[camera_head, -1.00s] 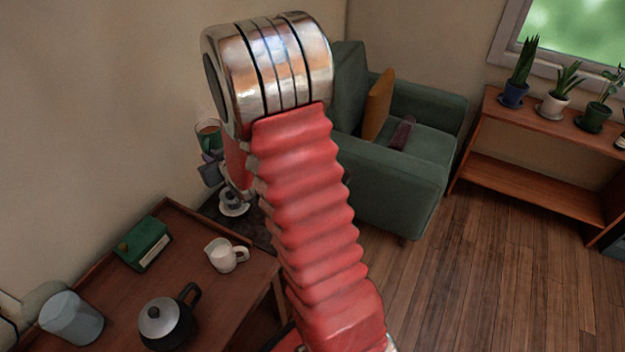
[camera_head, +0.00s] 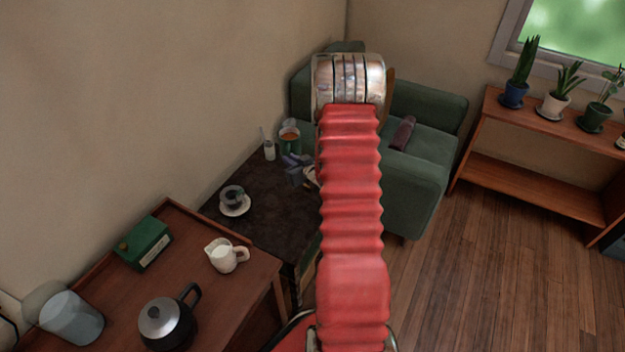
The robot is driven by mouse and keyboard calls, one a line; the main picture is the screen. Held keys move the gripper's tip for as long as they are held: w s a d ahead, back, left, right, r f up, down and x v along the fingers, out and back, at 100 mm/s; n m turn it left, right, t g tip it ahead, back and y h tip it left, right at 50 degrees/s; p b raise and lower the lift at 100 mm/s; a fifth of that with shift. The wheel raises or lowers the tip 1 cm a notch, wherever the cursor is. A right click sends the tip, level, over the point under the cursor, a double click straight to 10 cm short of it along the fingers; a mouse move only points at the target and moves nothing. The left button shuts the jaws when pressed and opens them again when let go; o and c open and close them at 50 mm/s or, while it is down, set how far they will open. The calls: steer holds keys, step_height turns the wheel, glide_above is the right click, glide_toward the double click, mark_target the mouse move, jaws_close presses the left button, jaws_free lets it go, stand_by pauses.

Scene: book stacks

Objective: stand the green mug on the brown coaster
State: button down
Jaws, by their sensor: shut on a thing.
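The green mug (camera_head: 290,146), with brown liquid inside, appears upright over the back part of the dark side table. My gripper (camera_head: 291,160), a small grey-purple shape just on the near side of the mug, is shut on it. I cannot tell the height of the mug above the tabletop. My red arm covers the right part of the dark table. I cannot make out the brown coaster; it may be hidden behind the arm.
A wooden table in front carries a white jug (camera_head: 224,257) and black kettle (camera_head: 166,322). A green armchair (camera_head: 425,165) stands behind.

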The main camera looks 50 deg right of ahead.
steer(key=s+d+f, duration=0.4)
steer(key=s+d, duration=0.1)
steer(key=shift+d+m+h, duration=0.3)
steer(key=shift+d, duration=0.05)
steer(key=shift+f, duration=0.1)
steer(key=shift+f, duration=2.85)
steer(key=shift+f, duration=0.15)
steer(key=shift+f, duration=1.95)
steer(key=c, duration=2.3)
jaws_free()
steer(key=shift+f, duration=0.1)
steer(key=o, duration=0.5)
